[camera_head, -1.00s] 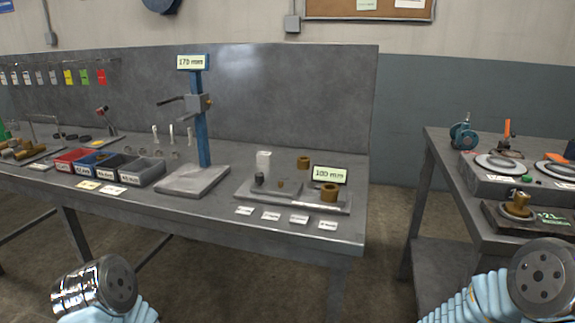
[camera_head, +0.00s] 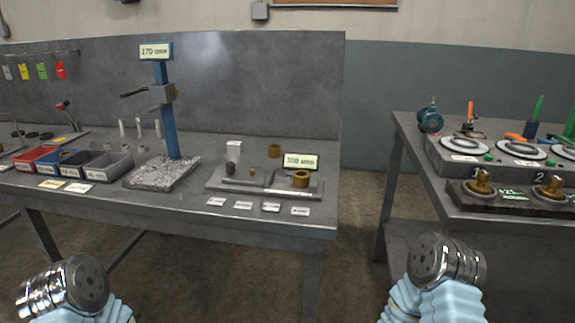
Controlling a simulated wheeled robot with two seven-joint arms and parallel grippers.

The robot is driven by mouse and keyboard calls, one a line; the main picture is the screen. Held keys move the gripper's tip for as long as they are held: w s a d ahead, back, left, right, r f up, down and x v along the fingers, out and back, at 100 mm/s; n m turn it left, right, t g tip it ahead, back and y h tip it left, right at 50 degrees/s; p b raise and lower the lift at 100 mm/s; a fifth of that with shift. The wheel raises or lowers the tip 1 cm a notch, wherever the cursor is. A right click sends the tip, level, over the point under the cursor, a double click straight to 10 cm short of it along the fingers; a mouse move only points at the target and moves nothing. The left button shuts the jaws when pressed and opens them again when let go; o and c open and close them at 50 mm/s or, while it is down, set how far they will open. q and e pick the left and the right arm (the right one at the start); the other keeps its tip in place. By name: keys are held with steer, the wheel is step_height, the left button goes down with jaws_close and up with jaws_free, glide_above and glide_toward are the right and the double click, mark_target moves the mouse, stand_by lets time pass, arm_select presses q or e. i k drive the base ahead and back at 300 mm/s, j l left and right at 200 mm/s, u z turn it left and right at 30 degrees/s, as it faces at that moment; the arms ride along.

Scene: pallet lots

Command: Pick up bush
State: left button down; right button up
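A brass-coloured bush (camera_head: 300,179) stands on the grey plate (camera_head: 222,186) on the left workbench, in front of a small display. A second brass-coloured bush (camera_head: 274,151) stands behind it on the bench. A tiny brass piece lies on the same plate, too small to make out. Metallic links of my two arms show at the lower left and lower right, well in front of the bench and apart from the bushes. No gripper fingers show in this view.
A blue measuring stand (camera_head: 168,125) rises from a slab left of the bushes. Open bins (camera_head: 107,165) and white labels sit farther left. A second bench (camera_head: 440,200) at the right bears dials and brass parts on a dark base. A floor gap separates the benches.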

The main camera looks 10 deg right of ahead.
mark_target(301, 178)
steer(key=k+j+u, duration=0.15)
steer(key=u, duration=0.35)
steer(key=j+u, duration=0.25)
steer(key=u, duration=0.2)
steer(key=k+j, duration=0.05)
